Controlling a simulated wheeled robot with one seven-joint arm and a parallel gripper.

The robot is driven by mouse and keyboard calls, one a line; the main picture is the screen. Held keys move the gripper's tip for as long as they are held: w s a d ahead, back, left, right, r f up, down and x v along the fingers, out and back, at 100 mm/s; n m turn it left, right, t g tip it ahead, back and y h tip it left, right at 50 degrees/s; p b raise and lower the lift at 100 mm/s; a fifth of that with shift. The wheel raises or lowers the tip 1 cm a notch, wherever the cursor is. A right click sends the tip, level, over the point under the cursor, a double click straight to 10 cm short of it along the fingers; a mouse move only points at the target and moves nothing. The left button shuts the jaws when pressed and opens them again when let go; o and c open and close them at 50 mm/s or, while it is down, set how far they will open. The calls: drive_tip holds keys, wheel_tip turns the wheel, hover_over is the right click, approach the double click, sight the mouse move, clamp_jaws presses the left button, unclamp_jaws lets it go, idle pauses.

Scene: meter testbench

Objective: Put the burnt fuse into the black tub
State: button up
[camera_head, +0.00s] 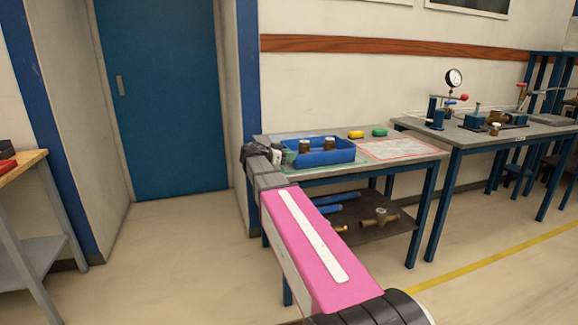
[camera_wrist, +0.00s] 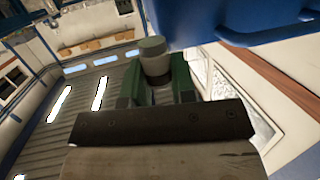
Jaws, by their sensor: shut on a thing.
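My gripper (camera_wrist: 158,82) is shut on a grey cylinder with a wider cap, which looks like a fuse (camera_wrist: 153,62); its lower part is dark between the green fingers. Whether it is the burnt one I cannot tell. In the head view my gripper (camera_head: 289,156) is at the left end of the blue bin (camera_head: 333,157) on the table. Two brown cylinders with pale caps show at the bin, a left one (camera_head: 304,146) and a right one (camera_head: 329,143). I cannot tell whether the left one is the held piece. I cannot make out a black tub.
The blue bin fills the top right of the wrist view (camera_wrist: 240,30), close to the held piece. A red-edged mat (camera_head: 405,149) to the right is clear. Pipe fittings (camera_head: 379,218) lie on the lower shelf.

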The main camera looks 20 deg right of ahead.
drive_tip(key=shift+f, duration=2)
drive_tip(key=shift+f, duration=0.1)
drive_tip(key=o, duration=0.9)
